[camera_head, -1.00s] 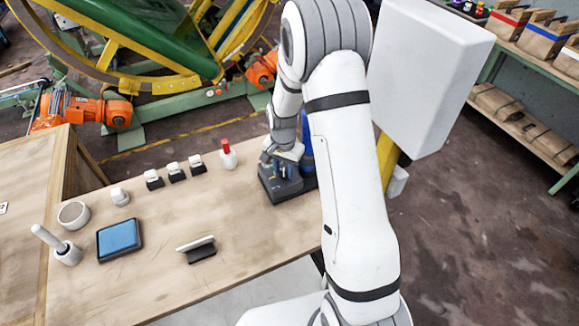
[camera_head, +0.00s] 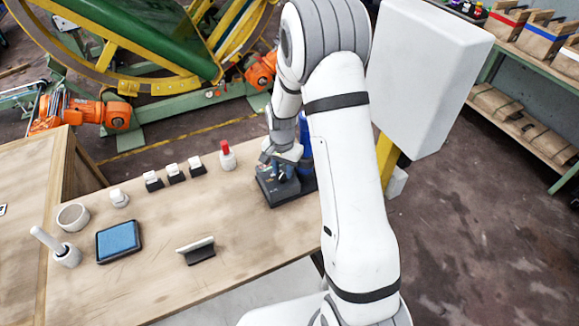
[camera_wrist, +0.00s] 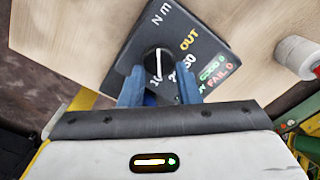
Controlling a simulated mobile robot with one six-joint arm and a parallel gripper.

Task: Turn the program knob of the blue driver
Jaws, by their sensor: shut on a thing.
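A dark box (camera_head: 284,190) sits near the table's right edge. Its top shows the labels N m, OUT, GOOD and FAIL in the wrist view (camera_wrist: 185,28). A round dark knob with a white pointer line (camera_wrist: 158,60) is on that top, among printed numbers. My gripper (camera_wrist: 158,75) is shut on the knob, one bluish finger on each side, and it also shows over the box in the head view (camera_head: 286,170). A blue upright thing (camera_head: 306,143) stands behind my gripper, partly hidden by my arm. The number at the pointer is partly hidden.
A red-topped white piece (camera_head: 227,155) stands left of the box. Several small black-and-white pieces (camera_head: 175,172), a blue pad (camera_head: 118,240), a round cup (camera_head: 73,216) and a small stand (camera_head: 197,250) are farther left. The table's middle is clear.

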